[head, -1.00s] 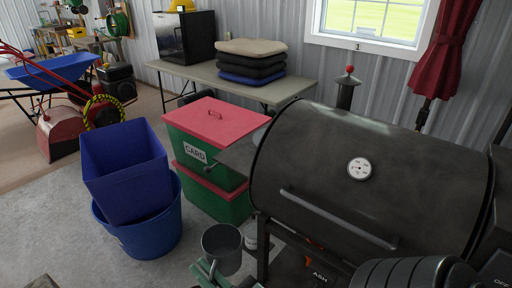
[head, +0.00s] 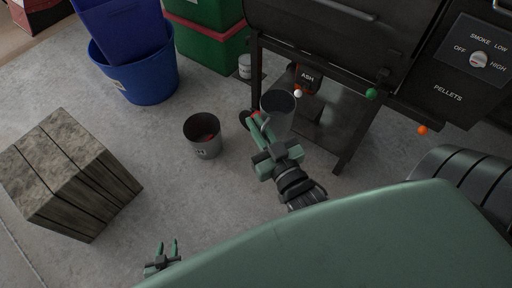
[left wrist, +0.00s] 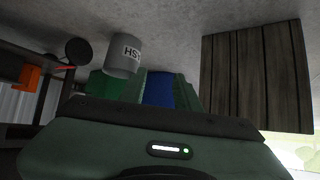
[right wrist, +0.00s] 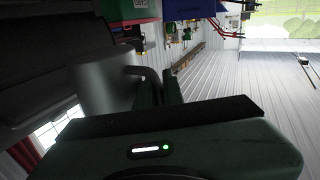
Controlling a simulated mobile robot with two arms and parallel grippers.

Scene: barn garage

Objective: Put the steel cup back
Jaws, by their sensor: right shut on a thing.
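The steel cup (head: 277,110) is a grey metal cup with a side handle (right wrist: 137,72). My right gripper (head: 255,122) is shut on its handle and holds it in front of the grill. In the right wrist view the blurred cup (right wrist: 103,82) is left of the closed fingers. My left gripper (head: 167,247) is empty and open, low over the floor near the bottom edge of the head view.
A grey bucket (head: 203,140) with red inside stands on the floor left of the cup; its lettering shows in the left wrist view (left wrist: 124,58). A wooden block (head: 65,170) stands left. A pale tin (head: 245,67) and blue tub (head: 137,75) are behind. Open concrete lies between.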

